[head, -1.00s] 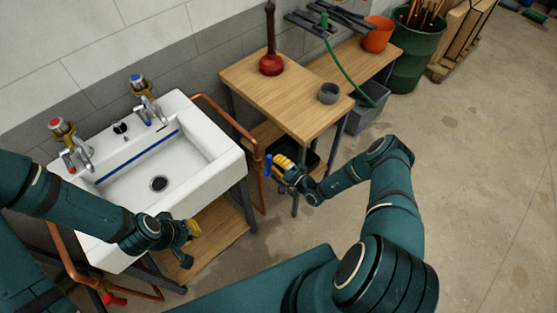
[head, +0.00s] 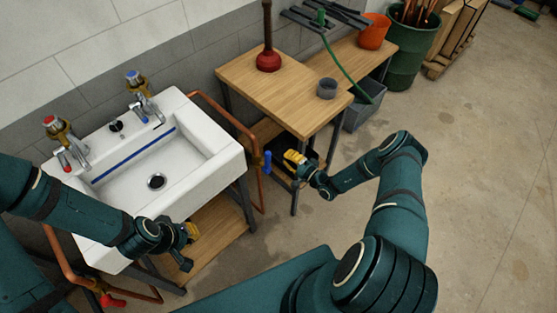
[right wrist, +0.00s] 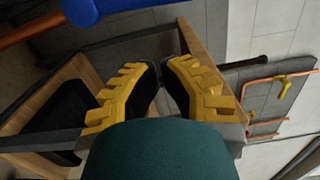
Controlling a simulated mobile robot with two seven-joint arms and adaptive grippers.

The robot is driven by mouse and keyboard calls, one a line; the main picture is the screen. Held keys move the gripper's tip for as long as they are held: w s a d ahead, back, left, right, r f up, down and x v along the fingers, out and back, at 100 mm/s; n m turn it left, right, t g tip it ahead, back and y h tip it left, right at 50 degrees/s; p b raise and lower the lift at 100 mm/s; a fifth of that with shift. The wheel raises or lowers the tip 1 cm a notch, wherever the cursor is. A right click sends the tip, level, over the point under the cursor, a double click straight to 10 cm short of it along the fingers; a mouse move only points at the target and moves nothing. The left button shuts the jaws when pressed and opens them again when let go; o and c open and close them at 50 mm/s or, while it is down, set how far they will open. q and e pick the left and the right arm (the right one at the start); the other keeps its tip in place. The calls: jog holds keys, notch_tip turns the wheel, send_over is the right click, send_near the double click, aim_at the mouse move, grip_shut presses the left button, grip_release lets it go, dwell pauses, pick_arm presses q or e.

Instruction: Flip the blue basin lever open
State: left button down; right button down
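The blue lever (head: 267,163) is on the copper pipe (head: 261,190) at the basin's right side. It stands upright, roughly along the pipe. It shows large at the top left of the right wrist view (right wrist: 25,22). My right gripper (head: 288,159) is just right of the lever, with a small gap. Its yellow fingers (right wrist: 158,66) come together at the tips with nothing seen between them. My left gripper (head: 193,248) is in front of the white basin (head: 208,172), away from the lever. Its finger opening is unclear.
A wooden bench (head: 262,88) with a plunger (head: 268,52) and grey cup (head: 327,89) stands right of the basin. Its leg is close to my right gripper. The floor at right is clear.

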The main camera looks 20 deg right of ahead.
jog(key=v, duration=0.8)
jog(key=shift+d+r, duration=0.15)
jog(key=shift+d, duration=0.05)
jog(key=s+a+r+n+g+y+b, duration=0.1)
jog(key=s+a+n+g+y, duration=0.1)
jog(key=s+a+n+g, duration=0.5)
jog(key=s+a+r+n+g+y+b, duration=0.15)
jog(key=s+a+g, duration=0.25)
jog(key=a+g, duration=0.75)
jog(key=s+a+r+n+t+h+b, duration=0.1)
jog(key=s+a+r+n+t+h, duration=0.1)
jog(key=r+h, duration=0.4)
jog(key=shift+a+r+n+t+h, duration=0.15)
jog(key=shift+a+n+t+h, duration=0.2)
jog(key=shift+a+n+t, duration=0.5)
jog(key=shift+s+d, duration=0.1)
